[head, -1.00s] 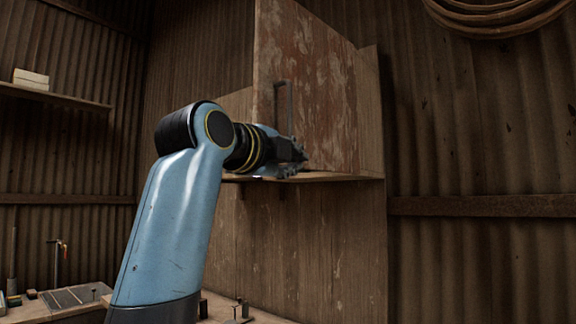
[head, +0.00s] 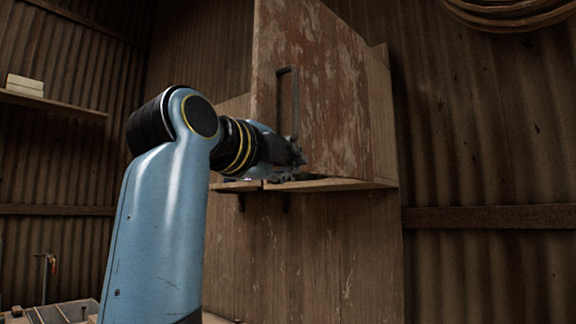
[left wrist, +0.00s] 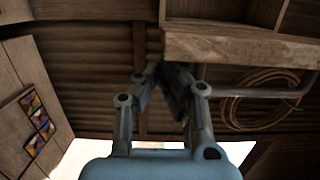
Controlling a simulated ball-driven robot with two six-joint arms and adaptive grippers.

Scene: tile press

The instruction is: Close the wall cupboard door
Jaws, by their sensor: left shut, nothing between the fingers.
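The wall cupboard door (head: 335,85) is a worn reddish-brown panel standing open in the head view. Its grey bar handle (head: 288,95) is on the face near the left edge. My left gripper (head: 299,160) is at the door's lower left, just below the handle in the picture; contact cannot be told. In the left wrist view its fingers (left wrist: 165,72) come together with nothing between them. A grey bar, apparently the handle (left wrist: 285,93), runs to their right, under a wooden edge (left wrist: 240,46). The cupboard's inside is mostly hidden by the door and my arm. My right gripper is not in view.
The cupboard's bottom board (head: 340,185) juts out below the door. A coiled hose or rope (head: 510,12) hangs at upper right. A shelf (head: 50,103) with pale blocks is on the left wall. A workbench edge shows at lower left. Space right of the cupboard is clear.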

